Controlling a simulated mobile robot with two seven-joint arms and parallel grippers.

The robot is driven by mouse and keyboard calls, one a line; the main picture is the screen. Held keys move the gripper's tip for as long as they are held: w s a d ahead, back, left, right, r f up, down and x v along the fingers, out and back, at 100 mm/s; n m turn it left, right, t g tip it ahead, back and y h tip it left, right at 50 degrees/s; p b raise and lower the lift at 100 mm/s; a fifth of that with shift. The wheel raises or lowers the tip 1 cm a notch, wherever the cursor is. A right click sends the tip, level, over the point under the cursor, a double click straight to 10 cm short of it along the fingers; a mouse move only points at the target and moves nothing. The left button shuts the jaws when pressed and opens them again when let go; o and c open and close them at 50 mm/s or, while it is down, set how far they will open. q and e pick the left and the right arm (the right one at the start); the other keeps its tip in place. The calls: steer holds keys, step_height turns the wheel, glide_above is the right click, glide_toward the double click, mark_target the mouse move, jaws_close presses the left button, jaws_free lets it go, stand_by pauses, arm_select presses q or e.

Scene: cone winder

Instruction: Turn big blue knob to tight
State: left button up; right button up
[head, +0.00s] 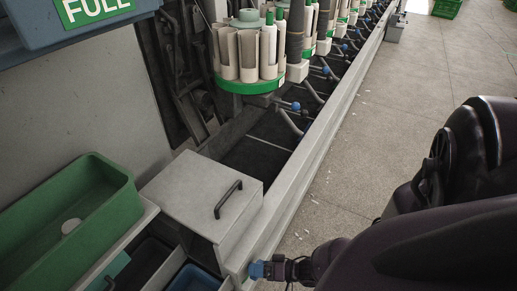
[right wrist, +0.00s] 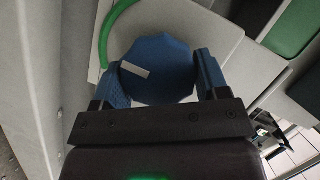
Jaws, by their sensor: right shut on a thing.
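The big blue knob (right wrist: 160,72) shows large in the right wrist view, a blue lobed disc with a pale pointer mark. A green arc (right wrist: 112,28) curves on the pale panel beside it. My right gripper (right wrist: 164,78) has its two blue fingers on either side of the knob and is shut on it. In the head view my right gripper (head: 266,270) is at the bottom centre, at the end of the grey machine frame; the knob cannot be made out there. My left gripper is in neither view.
A grey box with a black handle (head: 228,199) sits on the machine near my right gripper. A green bin (head: 70,225) is at the left. Green-based bobbin holders (head: 250,82) line the machine behind. The floor (head: 400,80) on the right is mostly clear.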

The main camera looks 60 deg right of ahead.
steer(key=shift+f+m, duration=0.1)
steer(key=shift+m, duration=0.3)
steer(key=shift+s, duration=0.1)
steer(key=o, duration=0.9)
arm_select(q)
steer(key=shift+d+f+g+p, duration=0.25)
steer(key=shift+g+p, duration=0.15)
steer(key=shift+p, duration=0.25)
arm_select(e)
steer(key=v, duration=1)
steer(key=shift+s+d, duration=0.25)
steer(key=shift+s, duration=0.05)
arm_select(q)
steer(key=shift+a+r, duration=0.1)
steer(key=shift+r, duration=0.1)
arm_select(e)
steer(key=shift+f, duration=0.15)
